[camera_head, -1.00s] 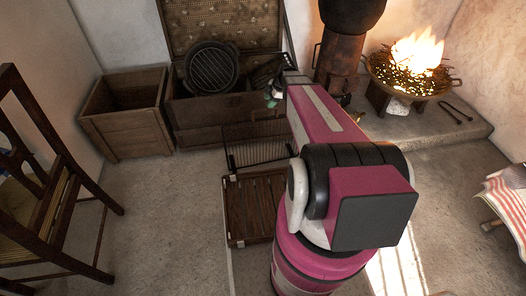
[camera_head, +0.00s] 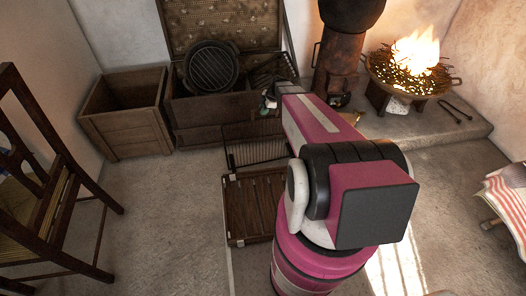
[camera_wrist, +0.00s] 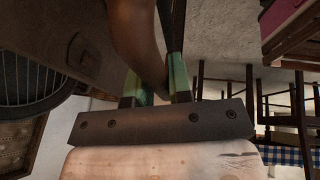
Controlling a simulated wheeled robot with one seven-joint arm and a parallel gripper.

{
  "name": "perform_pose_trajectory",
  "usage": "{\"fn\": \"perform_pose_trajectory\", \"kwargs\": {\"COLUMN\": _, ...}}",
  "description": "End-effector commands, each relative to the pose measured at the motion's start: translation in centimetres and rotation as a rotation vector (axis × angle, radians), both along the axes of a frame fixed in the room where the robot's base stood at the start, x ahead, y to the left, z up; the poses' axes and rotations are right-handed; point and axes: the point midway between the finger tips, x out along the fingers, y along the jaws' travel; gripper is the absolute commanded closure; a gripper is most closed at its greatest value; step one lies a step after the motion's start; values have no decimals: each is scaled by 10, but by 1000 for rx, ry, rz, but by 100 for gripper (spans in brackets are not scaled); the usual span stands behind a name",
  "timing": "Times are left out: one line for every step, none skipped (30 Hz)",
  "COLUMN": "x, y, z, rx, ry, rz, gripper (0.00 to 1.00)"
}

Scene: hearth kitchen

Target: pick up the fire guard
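A dark upright frame with thin bars (camera_head: 258,149), which looks like the fire guard, stands on the floor in front of the open chest in the head view. Its right side is partly hidden by my arm. My gripper (camera_head: 267,104) is above it, by the chest's front edge. In the wrist view my gripper (camera_wrist: 156,88) has green-padded fingers standing apart. A brown curved thing (camera_wrist: 138,40) shows between and beyond the fingers; I cannot tell what it is or whether it touches them. I see no clear hold on the frame.
The open chest (camera_head: 205,137) holds a round black grill (camera_head: 210,66). A wooden box (camera_head: 127,132) stands at its left. A slatted wooden piece (camera_head: 252,207) lies before the frame. A stove (camera_head: 338,68) and burning fire bowl (camera_head: 412,70) are right, a chair (camera_head: 50,190) left.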

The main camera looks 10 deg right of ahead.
Motion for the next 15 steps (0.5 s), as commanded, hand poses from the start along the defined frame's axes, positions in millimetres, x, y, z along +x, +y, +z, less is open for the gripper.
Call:
{"fn": "perform_pose_trajectory", "kwargs": {"x": 0, "y": 0, "z": 0, "rx": 0, "ry": 0, "rz": 0, "gripper": 97}}
{"fn": "perform_pose_trajectory", "kwargs": {"x": 0, "y": 0, "z": 0, "rx": 0, "ry": 0, "rz": 0, "gripper": 100}}
{"fn": "perform_pose_trajectory", "kwargs": {"x": 0, "y": 0, "z": 0, "rx": 0, "ry": 0, "rz": 0, "gripper": 100}}
{"fn": "perform_pose_trajectory", "kwargs": {"x": 0, "y": 0, "z": 0, "rx": 0, "ry": 0, "rz": 0, "gripper": 100}}
{"fn": "perform_pose_trajectory", "kwargs": {"x": 0, "y": 0, "z": 1, "rx": 1, "ry": -1, "rz": 0, "gripper": 100}}
{"fn": "perform_pose_trajectory", "kwargs": {"x": 0, "y": 0, "z": 1, "rx": 1, "ry": -1, "rz": 0, "gripper": 100}}
{"fn": "perform_pose_trajectory", "kwargs": {"x": 0, "y": 0, "z": 1, "rx": 1, "ry": -1, "rz": 0, "gripper": 100}}
{"fn": "perform_pose_trajectory", "kwargs": {"x": 0, "y": 0, "z": 1, "rx": 1, "ry": -1, "rz": 0, "gripper": 100}}
{"fn": "perform_pose_trajectory", "kwargs": {"x": 0, "y": 0, "z": 1, "rx": 1, "ry": -1, "rz": 0, "gripper": 100}}
{"fn": "perform_pose_trajectory", "kwargs": {"x": 0, "y": 0, "z": 1, "rx": 1, "ry": -1, "rz": 0, "gripper": 100}}
{"fn": "perform_pose_trajectory", "kwargs": {"x": 0, "y": 0, "z": 1, "rx": 1, "ry": -1, "rz": 0, "gripper": 100}}
{"fn": "perform_pose_trajectory", "kwargs": {"x": 0, "y": 0, "z": 2, "rx": 1, "ry": -1, "rz": 0, "gripper": 100}}
{"fn": "perform_pose_trajectory", "kwargs": {"x": 0, "y": 0, "z": 3, "rx": 1, "ry": -1, "rz": 0, "gripper": 100}}
{"fn": "perform_pose_trajectory", "kwargs": {"x": 0, "y": 0, "z": 5, "rx": 1, "ry": -1, "rz": 0, "gripper": 100}}
{"fn": "perform_pose_trajectory", "kwargs": {"x": 0, "y": 0, "z": 7, "rx": 1, "ry": -1, "rz": 0, "gripper": 100}}
